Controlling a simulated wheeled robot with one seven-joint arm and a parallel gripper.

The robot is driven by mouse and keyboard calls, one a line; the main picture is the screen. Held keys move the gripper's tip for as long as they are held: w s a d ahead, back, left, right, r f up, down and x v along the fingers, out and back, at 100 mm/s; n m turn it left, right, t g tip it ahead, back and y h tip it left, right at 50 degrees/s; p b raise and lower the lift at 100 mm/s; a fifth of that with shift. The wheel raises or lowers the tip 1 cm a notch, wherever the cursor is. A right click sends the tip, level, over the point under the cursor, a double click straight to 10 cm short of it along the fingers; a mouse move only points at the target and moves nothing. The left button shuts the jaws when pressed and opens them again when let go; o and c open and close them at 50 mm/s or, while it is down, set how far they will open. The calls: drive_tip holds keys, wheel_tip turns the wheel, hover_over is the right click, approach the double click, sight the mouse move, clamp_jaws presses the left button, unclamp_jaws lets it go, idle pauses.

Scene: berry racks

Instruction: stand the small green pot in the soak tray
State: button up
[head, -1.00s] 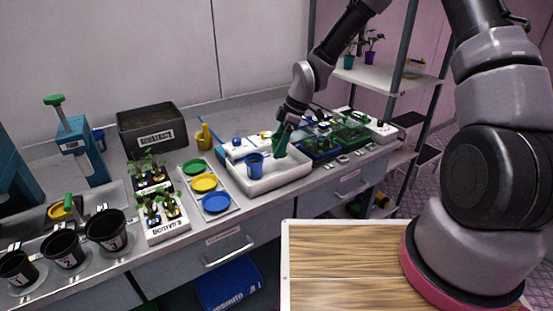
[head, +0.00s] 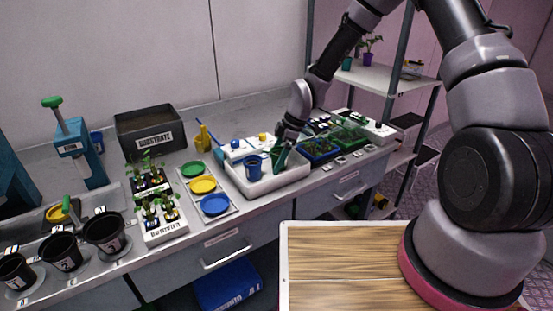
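The white soak tray (head: 265,187) stands on the grey bench at the middle of the head view. A small blue pot (head: 254,168) stands in its left part. The small green pot (head: 279,160) is at the tray's right part, tilted, directly below my gripper (head: 284,142). The gripper's fingers are small and dark here, and they overlap the pot's upper edge. The pot appears held by them. I cannot tell whether the pot's base touches the tray floor.
Green, yellow and blue saucers (head: 203,185) lie left of the tray. Seedling trays (head: 350,138) stand close on its right. A yellow watering can (head: 204,138) and a substrate box (head: 150,130) stand behind. Black pots (head: 62,250) line the left front.

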drive_tip(key=shift+r, duration=0.15)
drive_tip(key=v, duration=1.2)
drive_tip(key=s+d+r+m+t+h, duration=0.25)
drive_tip(key=d+r+m, duration=0.25)
drive_tip(key=d+r, duration=0.25)
drive_tip(key=s+d+r+m+t+h, duration=0.1)
drive_tip(key=s+d+r+m, duration=0.2)
drive_tip(key=d+r+m, duration=0.45)
drive_tip(key=s+d+r+m+t, duration=0.2)
drive_tip(key=s+d+r+m, duration=0.1)
drive_tip(key=s+r+m, duration=0.2)
drive_tip(key=s+d+r+m+t, duration=0.2)
drive_tip(key=s+r+m, duration=0.4)
drive_tip(key=s+r, duration=0.3)
drive_tip(key=shift+s+d+y, duration=0.2)
drive_tip(key=shift+d+y, duration=0.25)
drive_tip(key=shift+d, duration=0.2)
